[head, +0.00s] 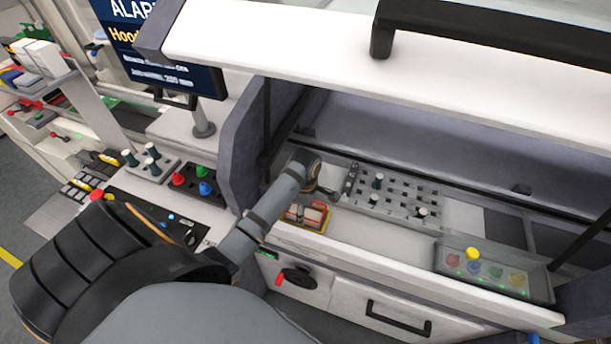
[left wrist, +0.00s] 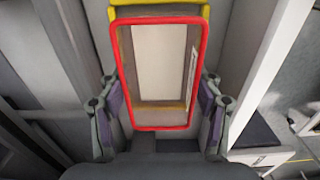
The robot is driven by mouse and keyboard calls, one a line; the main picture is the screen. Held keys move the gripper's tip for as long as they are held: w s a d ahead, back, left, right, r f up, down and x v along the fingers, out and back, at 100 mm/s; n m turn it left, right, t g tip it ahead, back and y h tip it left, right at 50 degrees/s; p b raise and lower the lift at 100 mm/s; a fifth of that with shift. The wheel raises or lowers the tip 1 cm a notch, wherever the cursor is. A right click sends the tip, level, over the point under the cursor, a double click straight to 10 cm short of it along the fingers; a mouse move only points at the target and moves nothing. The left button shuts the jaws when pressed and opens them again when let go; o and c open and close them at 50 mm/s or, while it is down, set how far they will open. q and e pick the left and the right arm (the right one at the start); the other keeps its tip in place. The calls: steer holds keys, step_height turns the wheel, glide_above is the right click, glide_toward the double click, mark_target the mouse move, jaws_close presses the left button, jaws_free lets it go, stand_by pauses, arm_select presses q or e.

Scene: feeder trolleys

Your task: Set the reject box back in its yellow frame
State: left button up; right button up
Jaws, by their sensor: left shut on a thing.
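The reject box has a red rim (left wrist: 204,60) and a pale inside. In the left wrist view it sits between the two fingers of my left gripper (left wrist: 158,100), which is shut on it. The yellow frame (left wrist: 155,11) shows at the top edge of that view, just beyond the box. In the head view the box (head: 311,213) is at the left front of the hood's work surface, with yellow frame edges (head: 308,230) around its lower side. I cannot tell whether it is fully seated or slightly above. My left gripper (head: 326,192) partly hides it. My right gripper is not in view.
A grey rack (head: 400,190) with several holes and knobs lies right of the box. A clear tray (head: 495,270) with coloured pieces is at the far right. The raised white hood sash (head: 330,45) is overhead, and a dark side wall (head: 240,150) stands close left.

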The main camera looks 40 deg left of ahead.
arm_select(q)
steer(key=o, duration=1.3)
steer(key=shift+o, duration=0.7)
steer(key=shift+r, duration=0.1)
step_height(320, 180, up, 5)
steer(key=p, duration=0.7)
steer(key=shift+r, duration=1.35)
